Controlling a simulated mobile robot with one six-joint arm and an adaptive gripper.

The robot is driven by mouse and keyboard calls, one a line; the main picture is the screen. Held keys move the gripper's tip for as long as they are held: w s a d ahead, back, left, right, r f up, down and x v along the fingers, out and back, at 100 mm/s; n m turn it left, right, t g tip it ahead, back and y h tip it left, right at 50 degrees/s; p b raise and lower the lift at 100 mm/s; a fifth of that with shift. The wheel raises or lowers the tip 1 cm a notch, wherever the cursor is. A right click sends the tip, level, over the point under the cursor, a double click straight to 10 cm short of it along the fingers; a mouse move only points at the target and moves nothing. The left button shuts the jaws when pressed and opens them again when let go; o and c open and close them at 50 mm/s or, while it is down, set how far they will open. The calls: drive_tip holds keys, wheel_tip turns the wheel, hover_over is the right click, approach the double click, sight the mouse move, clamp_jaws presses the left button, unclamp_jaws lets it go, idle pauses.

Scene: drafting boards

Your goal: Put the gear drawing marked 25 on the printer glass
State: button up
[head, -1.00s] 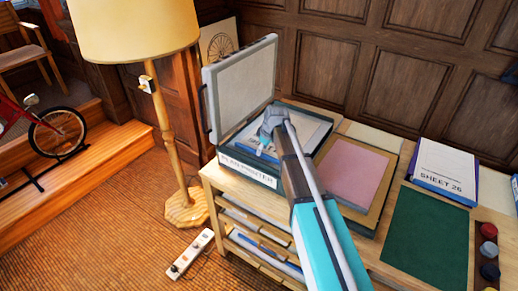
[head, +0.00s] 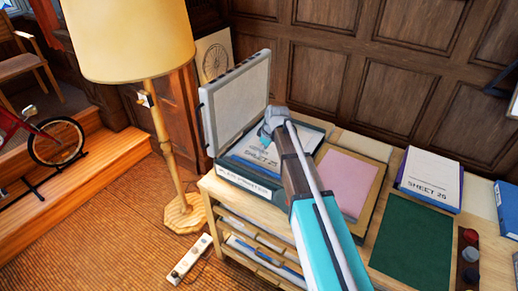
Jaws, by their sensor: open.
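The printer (head: 248,184) stands at the left end of the table with its lid (head: 240,98) raised. A white sheet with blue on it (head: 258,152) lies on the glass. Its lettering seems to read SHEET 25, but it is small, and a gear on it cannot be made out. My gripper (head: 264,138) is open just above the sheet's far right part, apart from it as far as I can tell. My gripper and arm hide part of the glass.
Right of the printer lie a pink sheet on a tan board (head: 346,182), a green mat (head: 414,240) and a white-and-blue stack (head: 430,178) with blurred SHEET lettering. Jars (head: 470,255) stand at the right edge. A floor lamp (head: 160,130) stands left of the table.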

drive_tip(key=shift+s+d+r+p, duration=0.1)
drive_tip(key=shift+d+r+p, duration=0.1)
drive_tip(key=shift+r+p, duration=0.35)
drive_tip(key=shift+r, duration=0.15)
drive_tip(key=s+d+m+g+h, duration=0.1)
drive_tip(key=s+d+m, duration=0.4)
drive_tip(key=s, duration=0.7)
drive_tip(key=s+d+m+g+h, duration=0.1)
drive_tip(key=s+d+m, duration=0.5)
drive_tip(key=s, duration=0.6)
drive_tip(key=shift+s+d+f+h, duration=0.35)
drive_tip(key=shift+d+f+h, duration=0.05)
drive_tip(key=shift+d, duration=0.35)
